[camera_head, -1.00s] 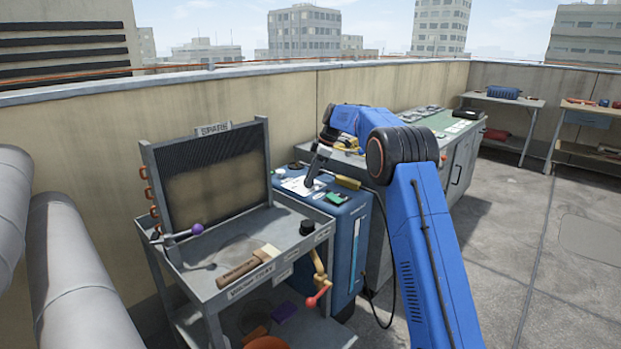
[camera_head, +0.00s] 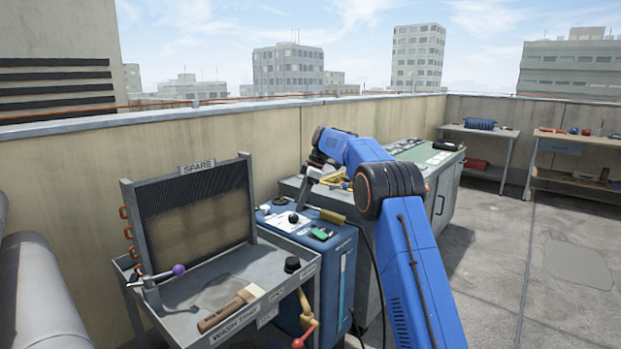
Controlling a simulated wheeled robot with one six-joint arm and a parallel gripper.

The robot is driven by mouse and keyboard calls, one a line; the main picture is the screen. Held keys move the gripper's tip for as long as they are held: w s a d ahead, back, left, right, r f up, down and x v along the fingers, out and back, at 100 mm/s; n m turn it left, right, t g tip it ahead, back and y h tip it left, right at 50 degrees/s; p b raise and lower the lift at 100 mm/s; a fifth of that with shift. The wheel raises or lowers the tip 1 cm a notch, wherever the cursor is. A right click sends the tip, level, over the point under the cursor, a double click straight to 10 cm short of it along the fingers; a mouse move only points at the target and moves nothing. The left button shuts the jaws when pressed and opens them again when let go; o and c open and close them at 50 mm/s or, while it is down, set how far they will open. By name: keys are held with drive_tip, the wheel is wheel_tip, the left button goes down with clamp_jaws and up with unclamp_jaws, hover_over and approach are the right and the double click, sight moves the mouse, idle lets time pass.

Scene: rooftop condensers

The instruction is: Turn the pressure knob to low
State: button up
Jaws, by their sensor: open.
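A small dark round knob (camera_head: 293,218) shows on the white panel on top of the blue cabinet (camera_head: 327,262). A black knob (camera_head: 292,265) stands on the right side of the grey cart. I cannot read a label that tells which is the pressure knob, nor see a pointer setting. My gripper (camera_head: 301,202) is open, angled downward above the blue cabinet's top, just above the small knob. It looks close to the knob, but I cannot tell whether it touches it. The fingertips are too small to show clearly.
The cart (camera_head: 222,338) holds a purple-tipped lever (camera_head: 165,274) and a wooden-handled brush (camera_head: 230,306), with a red-ended yellow handle (camera_head: 305,320) at its side. A green item (camera_head: 321,234) lies on the cabinet. A grey bench (camera_head: 412,190) stands behind my arm. Open floor lies right.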

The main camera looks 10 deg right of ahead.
drive_tip(key=v, duration=1.2)
drive_tip(key=s+r+m+t+h, duration=0.1)
drive_tip(key=s+r+m, duration=0.25)
drive_tip(key=s, duration=0.45)
drive_tip(key=s+r+m, duration=0.2)
drive_tip(key=s+r, duration=0.2)
drive_tip(key=s, duration=0.3)
drive_tip(key=s+m+t+h, duration=0.15)
drive_tip(key=s+m, duration=0.25)
drive_tip(key=s, duration=1.4)
drive_tip(key=s+d+f+m, duration=0.1)
drive_tip(key=s+f+m, duration=0.1)
drive_tip(key=s+f, duration=0.5)
drive_tip(key=s+d+f+m+t+h, duration=0.1)
drive_tip(key=s+f, duration=0.6)
drive_tip(key=s, duration=0.8)
drive_tip(key=s+d+f+m+h, duration=0.1)
drive_tip(key=s+f+m, duration=0.3)
drive_tip(key=s+f, duration=0.4)
drive_tip(key=s, duration=0.4)
drive_tip(key=shift+t, duration=0.35)
